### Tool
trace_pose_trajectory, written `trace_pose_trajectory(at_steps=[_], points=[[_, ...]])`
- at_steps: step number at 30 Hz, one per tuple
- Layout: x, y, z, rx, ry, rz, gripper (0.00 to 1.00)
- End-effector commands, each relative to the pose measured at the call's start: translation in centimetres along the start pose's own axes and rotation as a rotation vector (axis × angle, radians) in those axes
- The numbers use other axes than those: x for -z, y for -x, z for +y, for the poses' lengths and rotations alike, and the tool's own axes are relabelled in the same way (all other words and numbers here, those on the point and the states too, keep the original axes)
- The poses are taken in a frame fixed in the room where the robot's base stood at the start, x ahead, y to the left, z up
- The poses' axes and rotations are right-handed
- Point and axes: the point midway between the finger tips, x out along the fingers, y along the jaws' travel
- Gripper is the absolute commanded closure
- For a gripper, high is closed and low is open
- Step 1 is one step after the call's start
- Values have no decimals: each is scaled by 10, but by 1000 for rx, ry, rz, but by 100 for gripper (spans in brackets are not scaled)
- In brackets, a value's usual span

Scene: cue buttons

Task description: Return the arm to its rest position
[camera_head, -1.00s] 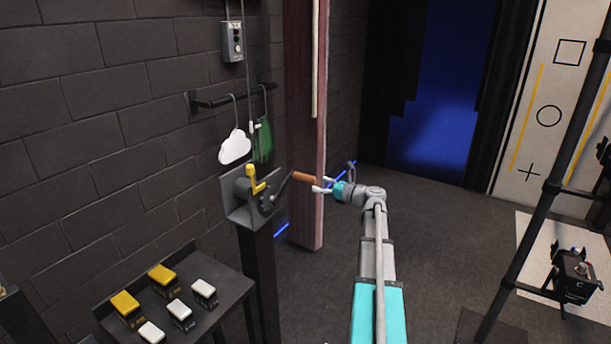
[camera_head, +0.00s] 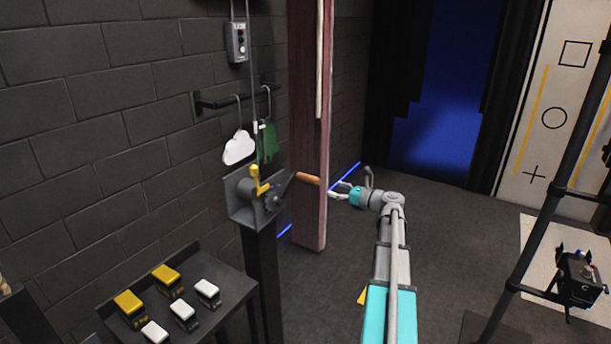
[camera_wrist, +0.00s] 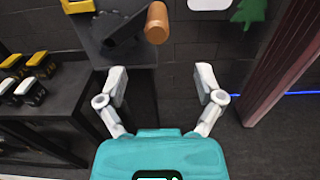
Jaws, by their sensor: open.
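My gripper (camera_head: 341,190) is open and empty, just right of the orange-brown crank handle (camera_head: 308,179) in the head view. A small gap shows between the fingertips and the handle end. In the wrist view my gripper (camera_wrist: 160,88) has its two fingers spread wide with nothing between them. The handle (camera_wrist: 157,23) stands beyond the fingers, near the top of that view. The handle belongs to a grey winch (camera_head: 262,195) with a yellow lever (camera_head: 258,181) on a dark post. My arm reaches forward from the lower right of the head view.
A table (camera_head: 235,290) with several yellow and white buttons stands at lower left. A reddish wooden post (camera_head: 308,120) rises behind the handle. A white cloud (camera_head: 239,148) and a green tree (camera_head: 268,140) hang from a wall rail. A black pole stands at right; open floor (camera_head: 450,260) lies between.

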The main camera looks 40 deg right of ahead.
Motion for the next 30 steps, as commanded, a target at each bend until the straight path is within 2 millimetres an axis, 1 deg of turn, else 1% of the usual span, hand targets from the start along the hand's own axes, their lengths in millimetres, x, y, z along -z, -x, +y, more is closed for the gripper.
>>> trace_pose_trajectory(at_steps=[9,11,14,17,20,23,24,26,30], points=[[0,-1,1,-2,3,2,14],[1,-3,4,-7,11,8,14],[4,-10,13,-25,40,29,14],[10,-24,31,-59,95,67,14],[18,-41,55,-112,174,119,14],[28,-59,85,-179,276,179,14],[33,-66,98,-210,321,203,14],[40,-76,118,-261,390,239,14],[57,-96,165,-389,561,318,14]])
